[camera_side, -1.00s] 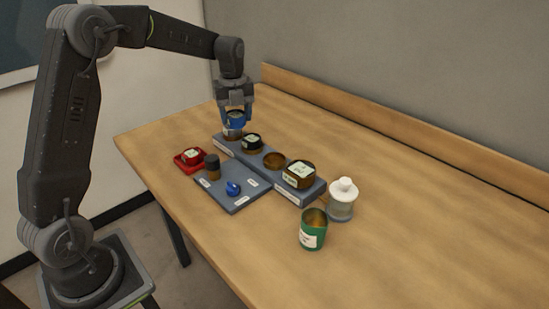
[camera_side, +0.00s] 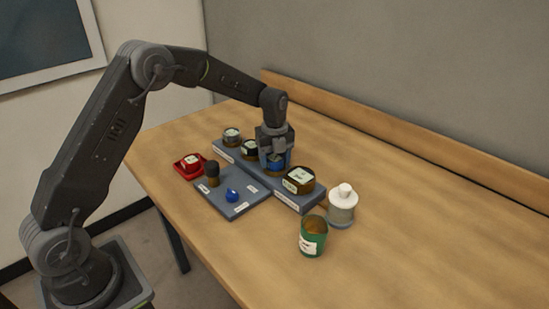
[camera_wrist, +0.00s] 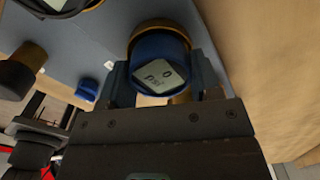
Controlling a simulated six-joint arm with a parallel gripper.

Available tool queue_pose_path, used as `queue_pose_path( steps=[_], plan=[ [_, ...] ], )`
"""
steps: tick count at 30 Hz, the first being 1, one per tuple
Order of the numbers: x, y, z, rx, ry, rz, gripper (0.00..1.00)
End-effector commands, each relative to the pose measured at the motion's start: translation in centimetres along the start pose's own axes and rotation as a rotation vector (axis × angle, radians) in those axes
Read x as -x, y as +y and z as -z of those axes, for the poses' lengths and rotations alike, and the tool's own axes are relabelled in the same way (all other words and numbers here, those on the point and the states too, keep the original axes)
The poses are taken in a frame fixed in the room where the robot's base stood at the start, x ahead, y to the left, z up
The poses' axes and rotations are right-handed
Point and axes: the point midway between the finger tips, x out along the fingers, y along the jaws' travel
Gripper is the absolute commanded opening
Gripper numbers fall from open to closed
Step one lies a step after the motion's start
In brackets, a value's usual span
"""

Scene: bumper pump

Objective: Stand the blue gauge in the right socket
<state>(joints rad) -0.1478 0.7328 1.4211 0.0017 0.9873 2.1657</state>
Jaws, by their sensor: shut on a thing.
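The blue gauge (camera_side: 274,158) is held in my gripper (camera_side: 274,166) at the third position of the grey socket rack (camera_side: 228,152), between a black-topped gauge and a large gauge.
The black-topped gauge (camera_side: 250,149), a grey-topped gauge (camera_side: 232,134) and the large gauge (camera_side: 298,180) stand on the rack. A grey tray (camera_side: 240,208) holds a dark knob (camera_side: 212,172) and a blue piece (camera_side: 232,195). A red dish (camera_side: 188,168), green cup (camera_side: 313,238) and white-lidded jar (camera_side: 342,206) stand around.

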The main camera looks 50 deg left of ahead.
Motion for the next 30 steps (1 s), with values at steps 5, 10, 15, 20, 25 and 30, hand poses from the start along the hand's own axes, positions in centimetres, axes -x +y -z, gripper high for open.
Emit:
queue_pose_path(
  steps=[5,10,15,20,25,30],
  plan=[
    [-0.06,-0.03,-0.04,0.000,-0.002,0.003,0.30],
    [-0.33,-0.01,-0.04,0.000,-0.001,0.002,0.30],
    [-0.43,0.00,-0.03,0.000,-0.001,0.001,0.70],
    [-0.43,0.01,-0.03,0.000,-0.001,0.001,0.83],
    [-0.41,0.01,-0.03,0.000,-0.001,0.001,0.83],
    [0.48,-0.04,-0.06,0.000,-0.002,0.003,0.83]
  ],
)
